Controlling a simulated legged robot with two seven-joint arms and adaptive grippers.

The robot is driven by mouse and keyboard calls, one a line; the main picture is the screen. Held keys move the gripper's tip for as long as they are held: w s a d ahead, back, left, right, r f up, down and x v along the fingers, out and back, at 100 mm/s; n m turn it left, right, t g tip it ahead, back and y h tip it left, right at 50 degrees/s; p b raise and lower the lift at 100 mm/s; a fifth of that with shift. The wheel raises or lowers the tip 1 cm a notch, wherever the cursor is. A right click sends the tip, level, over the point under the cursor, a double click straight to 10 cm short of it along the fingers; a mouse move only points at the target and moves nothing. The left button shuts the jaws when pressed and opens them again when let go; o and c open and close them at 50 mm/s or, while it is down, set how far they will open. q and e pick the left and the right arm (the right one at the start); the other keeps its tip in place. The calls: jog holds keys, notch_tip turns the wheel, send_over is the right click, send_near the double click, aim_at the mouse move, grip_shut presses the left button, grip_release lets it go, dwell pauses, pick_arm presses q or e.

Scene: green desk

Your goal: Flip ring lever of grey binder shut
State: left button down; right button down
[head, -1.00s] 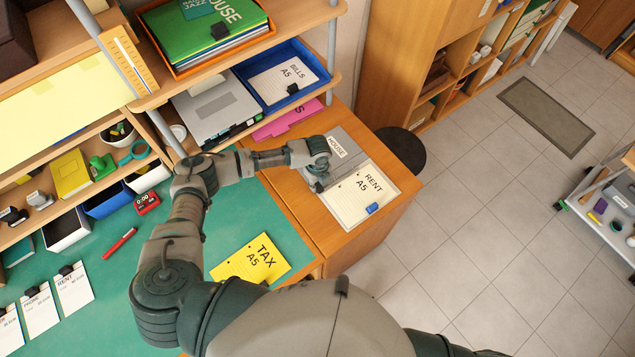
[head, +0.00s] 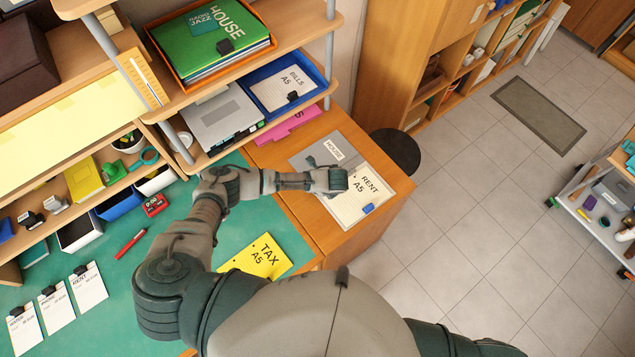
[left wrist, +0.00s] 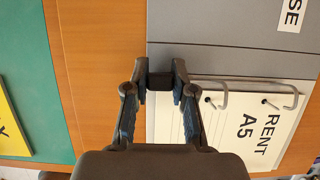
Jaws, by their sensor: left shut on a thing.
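The grey binder (head: 312,154) lies open on the wooden desk part, its cover labelled HOUSE and a white RENT A5 sheet (head: 372,190) on its near side. The left wrist view shows the cover (left wrist: 215,50), the sheet (left wrist: 242,140) and two silver rings (left wrist: 218,98) at the sheet's punched edge. My left gripper (left wrist: 160,76) is at the left end of the ring line, shut on a small dark piece, the ring lever (left wrist: 160,84). In the head view my wrist covers the lever. Whether the rings are fully closed is unclear. My right gripper is out of view.
A blue clip (head: 368,208) sits on the sheet. A yellow TAX sheet (head: 262,258) lies on the green desk to the left. A shelf with a blue tray (head: 317,88) stands behind. A pink folder (head: 290,125) lies below it.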

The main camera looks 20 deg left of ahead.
pick_arm(q)
jog(key=shift+s+d+t+y+p, duration=0.25)
jog(key=shift+d+t+y+p, duration=0.15)
jog(key=shift+t+y+p, duration=0.5)
jog(key=c, duration=1)
grip_release()
jog(key=shift+o, duration=0.2)
jog(key=v, duration=1.2)
jog(key=shift+d, duration=0.2)
jog(key=shift+f, duration=0.15)
